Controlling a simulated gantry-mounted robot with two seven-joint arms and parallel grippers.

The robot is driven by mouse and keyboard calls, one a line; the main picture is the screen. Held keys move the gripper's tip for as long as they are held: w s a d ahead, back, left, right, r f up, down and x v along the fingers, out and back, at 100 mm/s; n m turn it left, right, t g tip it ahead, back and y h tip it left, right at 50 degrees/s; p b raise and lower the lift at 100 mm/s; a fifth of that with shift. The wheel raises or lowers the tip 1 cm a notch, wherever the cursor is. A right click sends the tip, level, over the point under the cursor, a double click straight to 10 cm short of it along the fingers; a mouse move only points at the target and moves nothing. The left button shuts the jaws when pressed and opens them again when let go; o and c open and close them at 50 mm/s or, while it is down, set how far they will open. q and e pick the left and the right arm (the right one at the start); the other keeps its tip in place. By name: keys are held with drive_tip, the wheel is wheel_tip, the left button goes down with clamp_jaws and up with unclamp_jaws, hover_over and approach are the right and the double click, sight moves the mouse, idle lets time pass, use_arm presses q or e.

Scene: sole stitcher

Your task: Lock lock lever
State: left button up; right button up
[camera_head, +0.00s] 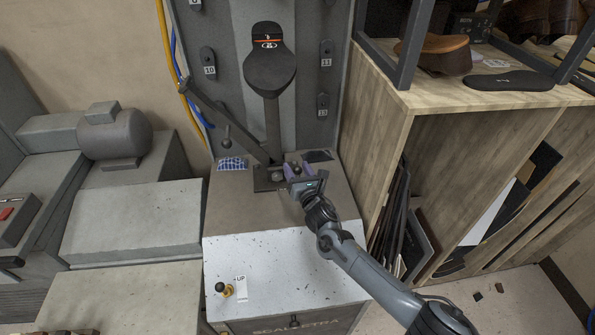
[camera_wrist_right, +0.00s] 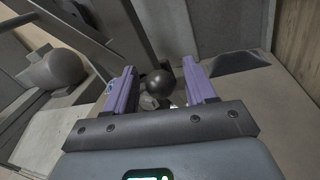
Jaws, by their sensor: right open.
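A dark ball knob (camera_wrist_right: 158,83), which appears to be the lock lever's end, sits between the two purple fingers of my right gripper in the right wrist view. The fingers stand apart on either side of it, with a gap showing on each side. The lever's shaft is mostly hidden. In the head view my right gripper (camera_head: 297,169) is open at the base of the machine's post, reaching in from the lower right. The gripper hides the knob there. My left gripper is in neither view.
A post carries a black sole-shaped plate (camera_head: 269,70) above the machine's base. A diagonal grey arm (camera_head: 226,118) runs to its left. A small knobbed lever (camera_head: 220,287) marked UP stands on the front panel. A wooden shelf unit (camera_head: 470,150) stands close on the right.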

clamp_jaws()
idle(0.3)
drive_tip(key=shift+f+b, duration=0.2)
drive_tip(key=shift+b, duration=0.1)
drive_tip(key=s+t+b, duration=0.1)
drive_tip(key=b, duration=0.1)
drive_tip(key=s+f+t+y+b, duration=0.1)
drive_tip(key=b, duration=0.2)
drive_tip(key=s+n+t+b, duration=0.1)
drive_tip(key=t+b, duration=0.1)
drive_tip(key=b, duration=0.1)
drive_tip(key=shift+d+f, duration=0.1)
drive_tip(key=shift+f, duration=0.2)
